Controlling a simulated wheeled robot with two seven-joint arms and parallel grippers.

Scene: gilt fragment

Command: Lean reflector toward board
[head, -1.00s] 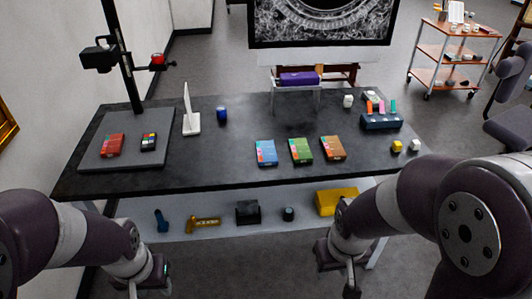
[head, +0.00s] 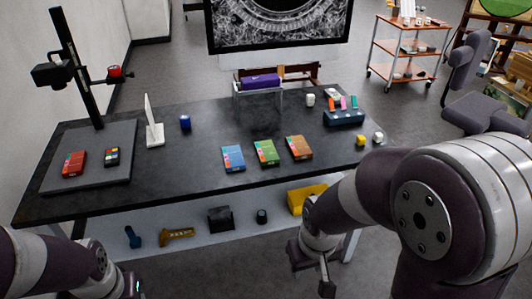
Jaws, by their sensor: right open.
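The white reflector (head: 152,122) stands upright on its small foot on the dark table, just right of the grey board (head: 118,152). A gap of table separates it from the board's edge. A red box (head: 74,163) and a colour checker card (head: 112,156) lie on the board. My right gripper (head: 325,285) is low in front of the table, open and empty, far from the reflector. My left arm comes in at the lower left; its gripper (head: 132,290) is only partly in view at the bottom edge, and its fingers are hidden.
A copy stand column (head: 78,70) rises behind the board. A blue cup (head: 185,122) stands right of the reflector. Blue (head: 233,158), green (head: 266,152) and brown (head: 299,147) boxes lie mid-table. A lower shelf (head: 190,220) holds tools and a yellow box (head: 305,198).

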